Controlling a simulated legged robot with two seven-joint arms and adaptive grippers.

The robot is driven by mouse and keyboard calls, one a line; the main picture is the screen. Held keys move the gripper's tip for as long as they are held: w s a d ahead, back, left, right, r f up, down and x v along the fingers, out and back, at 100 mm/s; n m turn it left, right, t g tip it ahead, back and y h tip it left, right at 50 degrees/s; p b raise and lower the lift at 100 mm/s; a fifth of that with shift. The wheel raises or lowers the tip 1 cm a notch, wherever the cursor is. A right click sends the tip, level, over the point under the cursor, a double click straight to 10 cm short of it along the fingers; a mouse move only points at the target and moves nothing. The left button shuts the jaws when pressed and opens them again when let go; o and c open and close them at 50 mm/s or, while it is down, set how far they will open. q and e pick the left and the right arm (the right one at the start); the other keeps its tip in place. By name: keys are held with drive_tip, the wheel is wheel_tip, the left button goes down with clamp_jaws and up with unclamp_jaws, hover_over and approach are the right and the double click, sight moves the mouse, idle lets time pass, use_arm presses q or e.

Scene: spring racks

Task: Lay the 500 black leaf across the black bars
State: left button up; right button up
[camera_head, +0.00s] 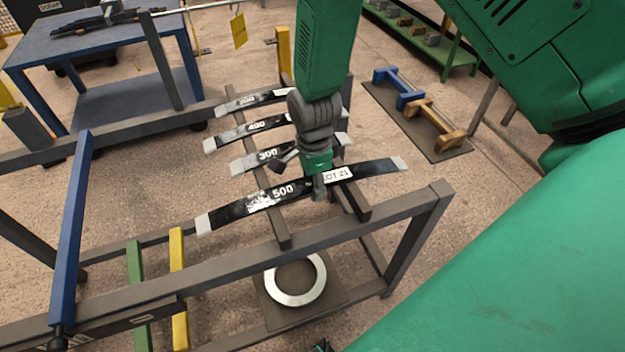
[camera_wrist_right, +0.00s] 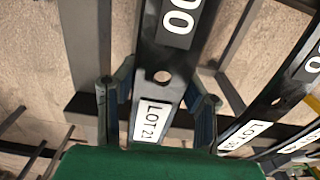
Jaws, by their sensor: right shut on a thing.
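The 500 leaf (camera_head: 247,206) is a long, slightly bowed black strip with pale ends, a white 500 and a LOT 21 label. My right gripper (camera_head: 318,185) is shut on it near the label, right of its middle. In the right wrist view, the fingers (camera_wrist_right: 157,110) stand on either side of the leaf (camera_wrist_right: 161,55), around its hole and label. The leaf is over two dark bars (camera_head: 279,226) of the rack, crossing them; I cannot tell whether it touches them.
Behind it, the 300 leaf (camera_head: 247,161), the 400 leaf (camera_head: 232,137) and another leaf (camera_head: 233,106) lie across the same bars. A pale ring (camera_head: 274,291) lies below the rack. Blue (camera_head: 70,230), green (camera_head: 138,290) and yellow (camera_head: 178,280) bars are at left.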

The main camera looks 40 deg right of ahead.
drive_tip(key=o, duration=1.4)
wheel_tip(320, 180, up, 12)
drive_tip(key=shift+d, duration=0.1)
